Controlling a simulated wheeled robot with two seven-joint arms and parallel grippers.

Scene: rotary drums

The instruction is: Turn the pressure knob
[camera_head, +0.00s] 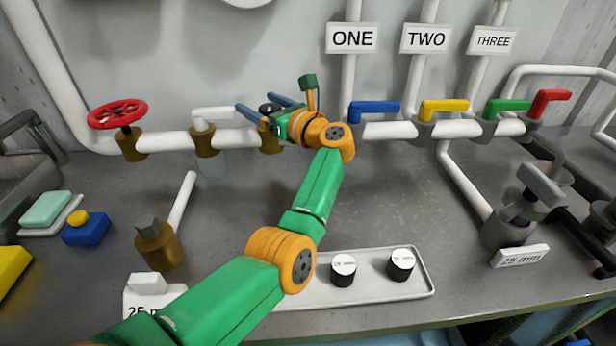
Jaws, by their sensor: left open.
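A small black knob (268,107) sits on top of a brass fitting (270,140) on the white horizontal pipe, left of the middle; it looks like the pressure knob. My left gripper (262,105) reaches over the pipe from the right. Its two blue fingers are open, one on each side of the knob in the picture. I cannot tell whether either finger touches it. The gripper body hides part of the fitting and the pipe. My right gripper is not in view.
A red handwheel (118,114) and a white lever (212,113) stand left of the knob. Blue (374,107), yellow (444,106), green (506,107) and red (550,102) levers line the pipe at right. A tray (425,285) with two black-and-white cylinders lies in front.

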